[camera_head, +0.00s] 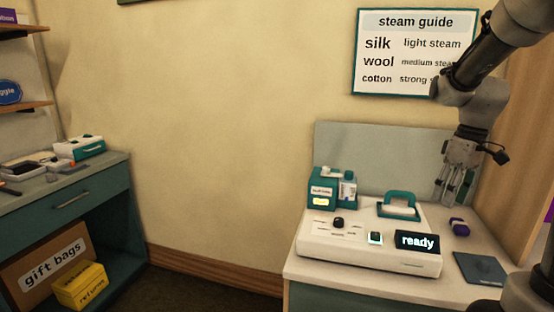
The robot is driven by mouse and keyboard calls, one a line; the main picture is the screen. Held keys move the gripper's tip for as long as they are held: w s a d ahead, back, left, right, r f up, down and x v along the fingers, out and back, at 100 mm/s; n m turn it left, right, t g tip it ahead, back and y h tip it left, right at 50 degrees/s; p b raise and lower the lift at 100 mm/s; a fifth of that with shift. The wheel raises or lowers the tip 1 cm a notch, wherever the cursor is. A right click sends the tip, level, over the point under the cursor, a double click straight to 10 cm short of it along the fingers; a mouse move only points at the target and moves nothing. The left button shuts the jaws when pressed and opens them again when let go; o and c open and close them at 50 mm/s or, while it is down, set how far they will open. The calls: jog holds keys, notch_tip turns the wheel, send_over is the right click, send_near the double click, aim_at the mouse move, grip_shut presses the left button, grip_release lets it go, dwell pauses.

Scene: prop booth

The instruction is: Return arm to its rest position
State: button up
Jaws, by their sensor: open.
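My gripper (457,188) hangs from my arm at the right of the head view, fingers pointing down. It is open and empty, above the back right part of the counter. A white steamer console (335,249) with a black knob stands below and to the left of it. The console's dark display (417,241) reads "ready", and a small switch (375,238) glows beside the display. A small purple object (460,227) lies on the counter below my gripper.
A teal box and bottle (322,189) stand at the counter's back left. A dark flat pad (482,268) lies at the front right. A steam guide sign (414,52) hangs on the wall behind my arm. A teal desk (75,193) stands at the left, with floor between.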

jog(key=s+a+r+m+t, duration=0.2)
jog(key=s+a, duration=0.1)
jog(key=s, duration=0.6)
jog(key=s+a+r+m+t+h, duration=0.1)
jog(key=s+a+r+m+t, duration=0.1)
jog(key=s, duration=0.7)
jog(key=shift+a+r+m, duration=0.5)
jog(key=shift+a+r, duration=0.25)
jog(key=shift+r, duration=0.05)
jog(key=shift+c, duration=0.2)
